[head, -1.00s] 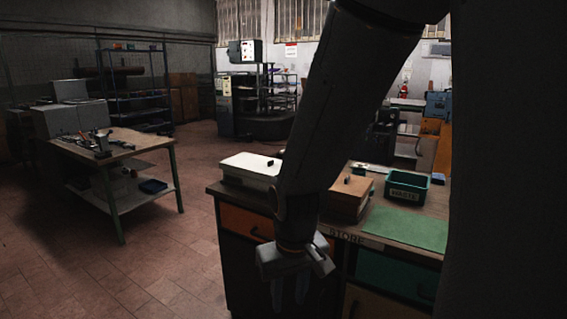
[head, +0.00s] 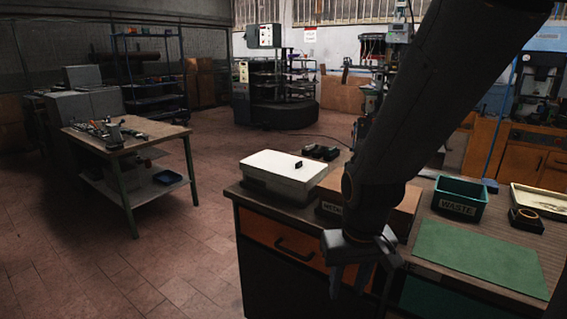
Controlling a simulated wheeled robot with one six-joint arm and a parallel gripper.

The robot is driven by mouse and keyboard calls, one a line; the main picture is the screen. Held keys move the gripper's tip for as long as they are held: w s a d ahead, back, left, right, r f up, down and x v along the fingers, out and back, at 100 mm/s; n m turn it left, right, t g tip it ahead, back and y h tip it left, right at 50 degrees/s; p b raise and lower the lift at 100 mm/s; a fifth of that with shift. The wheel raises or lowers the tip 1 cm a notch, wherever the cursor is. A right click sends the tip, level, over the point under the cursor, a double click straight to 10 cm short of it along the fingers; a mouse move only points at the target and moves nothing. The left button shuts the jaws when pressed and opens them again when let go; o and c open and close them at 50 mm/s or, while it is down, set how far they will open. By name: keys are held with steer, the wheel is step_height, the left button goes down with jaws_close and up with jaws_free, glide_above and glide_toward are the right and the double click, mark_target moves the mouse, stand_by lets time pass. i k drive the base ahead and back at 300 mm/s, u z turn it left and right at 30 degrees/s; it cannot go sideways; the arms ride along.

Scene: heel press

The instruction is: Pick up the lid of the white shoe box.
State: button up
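The white shoe box (head: 268,186) stands closed at the left end of the workbench. Its white lid (head: 282,171) is on top, with a small dark block-like piece (head: 298,165) on it. My gripper (head: 350,288) hangs in front of the bench's front edge, to the right of the box and lower in the picture. It points down, with its fingers apart and nothing between them. My arm crosses the picture right of the white box and covers part of a brown box (head: 400,207), but not the lid.
The bench (head: 470,258) also holds a green mat (head: 482,257), a green WASTE bin (head: 459,206), a pale tray (head: 540,199) and dark objects (head: 320,152) behind the shoe box. A cluttered table (head: 125,145) stands left. Open tiled floor lies between.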

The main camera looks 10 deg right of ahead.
mark_target(299, 172)
steer(key=u, duration=0.05)
steer(key=i, duration=0.6)
steer(key=k, duration=0.5)
steer(key=u, duration=1.45)
steer(key=i, duration=2.35)
steer(key=z, duration=2.9)
